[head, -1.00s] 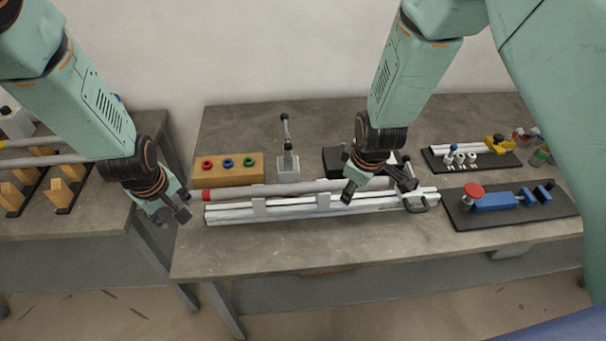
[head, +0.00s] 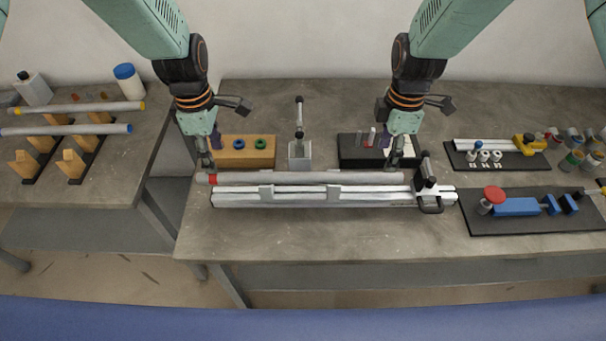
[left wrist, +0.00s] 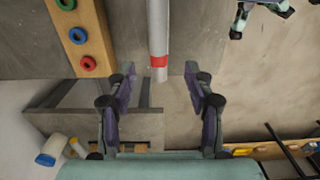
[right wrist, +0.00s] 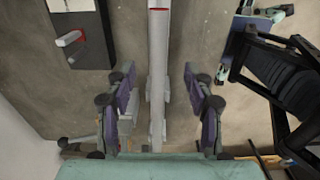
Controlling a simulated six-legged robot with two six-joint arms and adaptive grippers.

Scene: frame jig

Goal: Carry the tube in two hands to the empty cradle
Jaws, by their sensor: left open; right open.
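The grey tube (head: 310,178) with a red band at its left end lies along the pale metal jig (head: 300,200) on the main table. My left gripper (head: 207,165) is open over the tube's red-banded end. In the left wrist view this end (left wrist: 158,60) reaches between its fingertips. My right gripper (head: 403,160) is open over the tube's right end, near the jig's black clamp (head: 427,175). In the right wrist view a grey length (right wrist: 158,60) runs between its fingers. Neither gripper holds anything. Empty wooden cradle blocks (head: 72,165) stand at the front of the left table.
Two other tubes, one yellow-ended (head: 80,107) and one blue-ended (head: 70,129), lie on cradles behind the empty blocks. A gap separates the tables. A wooden ring block (head: 250,158), an upright-handled grey block (head: 300,155) and a black block (head: 360,152) stand behind the jig.

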